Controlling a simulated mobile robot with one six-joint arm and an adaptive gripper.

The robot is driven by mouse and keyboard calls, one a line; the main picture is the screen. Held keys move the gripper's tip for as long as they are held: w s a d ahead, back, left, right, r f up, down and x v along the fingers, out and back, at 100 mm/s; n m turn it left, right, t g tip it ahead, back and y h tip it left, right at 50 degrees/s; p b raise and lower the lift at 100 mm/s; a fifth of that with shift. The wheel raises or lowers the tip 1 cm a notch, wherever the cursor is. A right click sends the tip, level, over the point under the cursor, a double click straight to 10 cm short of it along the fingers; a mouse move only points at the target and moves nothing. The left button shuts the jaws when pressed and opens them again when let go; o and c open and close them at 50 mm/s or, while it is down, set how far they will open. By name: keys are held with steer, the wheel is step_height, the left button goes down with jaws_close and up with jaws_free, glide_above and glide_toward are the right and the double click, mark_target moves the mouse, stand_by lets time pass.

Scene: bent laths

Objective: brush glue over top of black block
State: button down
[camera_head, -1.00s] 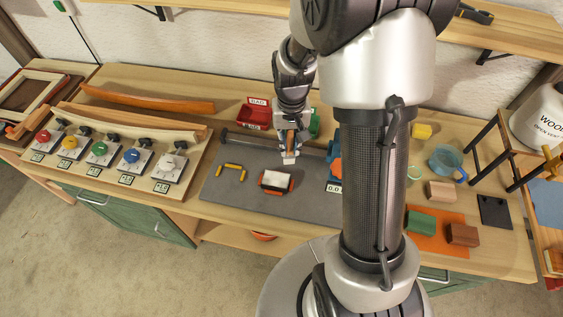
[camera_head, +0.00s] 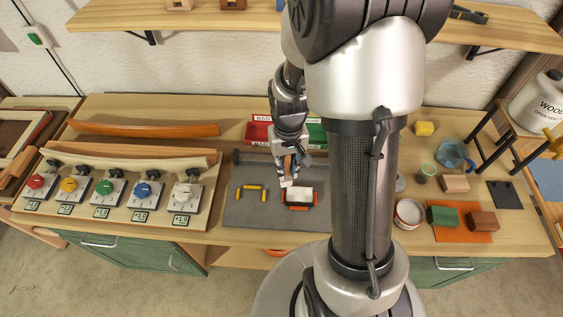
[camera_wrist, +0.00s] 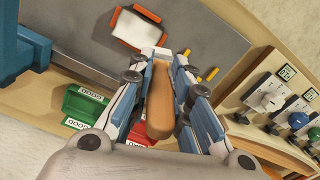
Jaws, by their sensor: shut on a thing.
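My gripper (camera_head: 288,163) is shut on a brush with a brown wooden handle (camera_wrist: 160,100). The brush's pale lower end (camera_head: 289,182) points down over the grey mat. It appears just left of a white-topped piece (camera_head: 300,194) with dark sides and orange ends; I cannot tell whether they touch. That piece also shows in the wrist view (camera_wrist: 137,28), ahead of the gripper. A flat black block (camera_head: 505,194) lies at the right of the bench, far from my gripper. I cannot tell which of these dark pieces is the task's block.
A round pot with pale contents (camera_head: 408,213) stands right of my arm. Red and green bins stand behind the gripper. A row of coloured knobs (camera_head: 103,187) fills the left side.

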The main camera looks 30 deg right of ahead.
mark_target(288, 176)
steer(key=shift+s+d+f+b, duration=0.15)
steer(key=shift+d+f+b, duration=0.1)
steer(key=shift+f+b, duration=1.95)
steer(key=shift+f, duration=0.7)
steer(key=shift+f+b, duration=0.85)
steer(key=shift+f, duration=0.2)
steer(key=shift+s+d+r, duration=0.1)
steer(key=shift+s+d, duration=0.6)
steer(key=shift+d, duration=0.35)
steer(key=shift+s+d+f, duration=0.1)
steer(key=shift+s+d, duration=0.6)
steer(key=shift+d, duration=0.35)
steer(key=shift+s+d+r, duration=0.1)
steer(key=shift+s+d, duration=0.6)
steer(key=shift+d, duration=0.35)
steer(key=shift+w+a, duration=0.7)
steer(key=shift+a, duration=0.35)
steer(key=shift+w+a, duration=0.75)
steer(key=shift+a, duration=0.35)
steer(key=shift+w+a, duration=0.7)
steer(key=shift+a, duration=0.35)
steer(key=shift+s+d, duration=0.75)
steer(key=shift+d, duration=0.3)
steer(key=shift+s+d, duration=0.7)
steer(key=shift+d, duration=0.4)
steer(key=shift+s+d, duration=0.75)
steer(key=shift+d, duration=0.3)
